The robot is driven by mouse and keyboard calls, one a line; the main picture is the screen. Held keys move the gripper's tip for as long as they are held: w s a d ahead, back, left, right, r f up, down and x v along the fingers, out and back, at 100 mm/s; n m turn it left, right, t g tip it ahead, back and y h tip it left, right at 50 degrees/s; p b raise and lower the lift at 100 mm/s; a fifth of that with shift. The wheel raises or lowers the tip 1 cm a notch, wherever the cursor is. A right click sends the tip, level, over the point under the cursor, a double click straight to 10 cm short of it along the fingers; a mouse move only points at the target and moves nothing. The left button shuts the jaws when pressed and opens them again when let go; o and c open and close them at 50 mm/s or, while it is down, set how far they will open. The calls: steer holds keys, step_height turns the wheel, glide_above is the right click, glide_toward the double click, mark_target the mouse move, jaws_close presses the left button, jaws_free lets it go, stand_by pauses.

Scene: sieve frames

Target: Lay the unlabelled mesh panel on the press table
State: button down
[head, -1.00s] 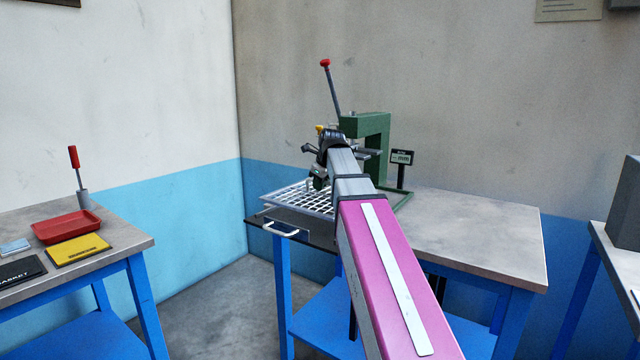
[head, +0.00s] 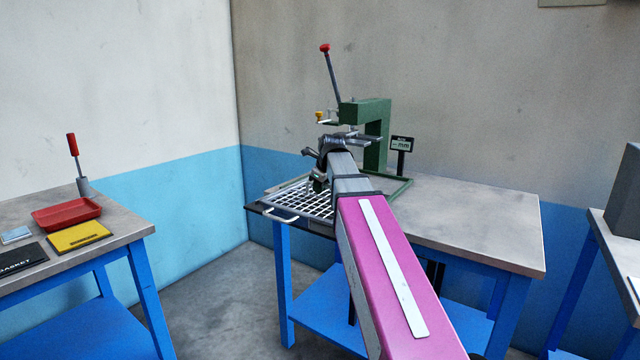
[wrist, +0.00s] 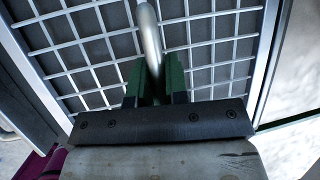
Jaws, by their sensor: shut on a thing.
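The mesh panel (head: 296,200), a pale grid in a light metal frame, lies level on or just above a black plate (head: 258,208) in front of the green press (head: 372,112). A gap between panel and plate cannot be made out. No label shows on the visible part. My gripper (head: 318,184) is above the panel's right part. In the wrist view, the green fingers (wrist: 153,85) are shut on a round grey bar (wrist: 149,35) standing over the grid (wrist: 85,50). My arm hides the panel's right side in the head view.
The plate has a pale front handle (head: 279,216). The press has a red-knobbed lever (head: 325,48); a small display (head: 401,144) stands beside it. The bench top (head: 470,220) to the right is clear.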

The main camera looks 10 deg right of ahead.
steer(key=c, duration=1.1)
jaws_free()
steer(key=shift+o, duration=0.2)
steer(key=shift+f, duration=0.1)
steer(key=v, duration=1.1)
steer(key=shift+a+f, duration=0.1)
